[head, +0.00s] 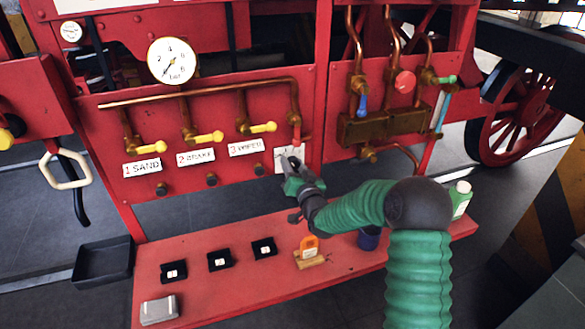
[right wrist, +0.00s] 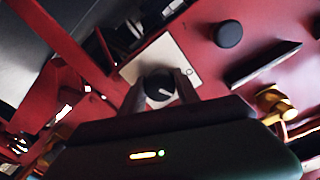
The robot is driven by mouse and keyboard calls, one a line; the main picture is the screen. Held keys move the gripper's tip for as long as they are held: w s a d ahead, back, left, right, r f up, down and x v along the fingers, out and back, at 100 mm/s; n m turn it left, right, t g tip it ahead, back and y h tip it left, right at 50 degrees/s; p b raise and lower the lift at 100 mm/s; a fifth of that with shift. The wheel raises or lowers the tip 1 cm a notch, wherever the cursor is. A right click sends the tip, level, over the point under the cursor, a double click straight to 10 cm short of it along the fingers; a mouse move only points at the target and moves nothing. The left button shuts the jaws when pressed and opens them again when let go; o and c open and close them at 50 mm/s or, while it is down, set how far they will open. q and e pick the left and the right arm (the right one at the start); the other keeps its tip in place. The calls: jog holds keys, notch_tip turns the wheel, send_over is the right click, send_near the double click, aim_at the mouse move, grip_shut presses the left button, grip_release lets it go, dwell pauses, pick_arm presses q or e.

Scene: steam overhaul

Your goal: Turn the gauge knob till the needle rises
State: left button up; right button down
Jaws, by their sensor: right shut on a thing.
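The round white pressure gauge (head: 172,61) is at the upper left of the red panel in the head view. Its needle points to the lower left, at the low end of the scale. My right gripper (head: 290,165) is at the panel, in front of a white plate (head: 280,156) right of the labelled row. In the right wrist view, my right gripper (right wrist: 160,92) has its fingers on both sides of a black knob (right wrist: 160,83) with a white mark, shut on it. The knob is hidden by the gripper in the head view. My left gripper is not in view.
Yellow-handled valves (head: 206,138) sit above the labels on the panel. A brass block (head: 385,129) is to the right.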

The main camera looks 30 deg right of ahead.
jog(key=m, duration=0.4)
jog(key=shift+d+b, duration=0.1)
jog(key=shift+b, duration=0.25)
jog(key=m, duration=0.5)
jog(key=shift+s, duration=0.1)
jog(key=m, duration=0.5)
jog(key=shift+f+y, duration=0.15)
jog(key=shift+y, duration=0.15)
jog(key=shift+f+m+p, duration=0.1)
jog(key=shift+m+p, duration=0.25)
jog(key=shift+m, duration=0.95)
jog(key=shift+f, duration=0.1)
jog(key=c, duration=1.2)
grip_release()
jog(key=shift+c, duration=0.2)
jog(key=shift+o, duration=1.7)
jog(key=shift+d, duration=0.1)
